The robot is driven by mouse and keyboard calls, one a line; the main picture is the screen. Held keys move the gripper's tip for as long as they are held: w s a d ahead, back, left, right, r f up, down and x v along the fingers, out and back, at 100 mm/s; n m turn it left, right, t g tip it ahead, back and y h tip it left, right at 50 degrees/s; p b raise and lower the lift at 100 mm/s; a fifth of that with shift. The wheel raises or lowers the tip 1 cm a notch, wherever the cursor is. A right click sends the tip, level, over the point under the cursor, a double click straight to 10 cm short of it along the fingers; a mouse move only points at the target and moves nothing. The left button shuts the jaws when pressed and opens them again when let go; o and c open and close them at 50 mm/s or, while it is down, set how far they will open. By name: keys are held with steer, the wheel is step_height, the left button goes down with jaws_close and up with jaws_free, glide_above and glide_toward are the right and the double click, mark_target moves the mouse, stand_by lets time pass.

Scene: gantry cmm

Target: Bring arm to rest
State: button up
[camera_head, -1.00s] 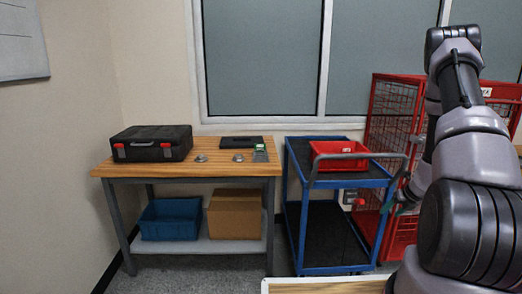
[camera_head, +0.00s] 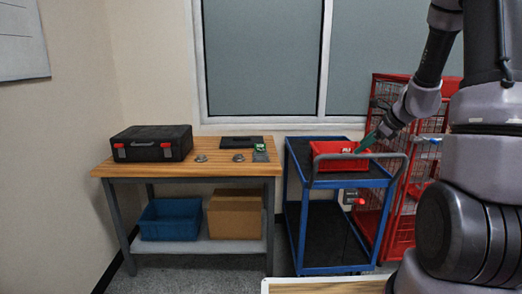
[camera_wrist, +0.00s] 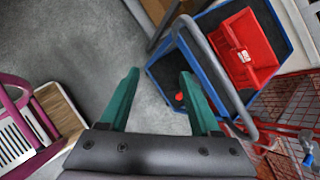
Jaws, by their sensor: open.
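My gripper (camera_head: 366,143) is at the right in the head view, with my arm reaching in from the right edge. Its green fingers show in front of the red bin on the blue cart, as seen from the head. Nothing is held.
A blue cart (camera_head: 330,270) carries a red bin (camera_head: 335,165); its handle passes close beyond my fingers in the wrist view. A red mesh cage (camera_head: 408,215) stands right of it. A wooden workbench (camera_head: 215,169) at left holds a black case (camera_head: 150,143).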

steer(key=s+a+r+n, duration=1.05)
steer(key=s+r, duration=0.25)
steer(key=r, duration=0.2)
steer(key=s+r+n+h, duration=0.1)
steer(key=s+r+n, duration=0.1)
steer(key=s+n, duration=0.3)
steer(key=s+r+n+h, duration=0.1)
steer(key=s+r+n, duration=0.1)
steer(key=s+n, duration=0.3)
steer(key=s, duration=0.4)
steer(key=shift+s+d+r+h, duration=0.15)
steer(key=shift+d+r+h, duration=0.15)
steer(key=shift+h, duration=0.1)
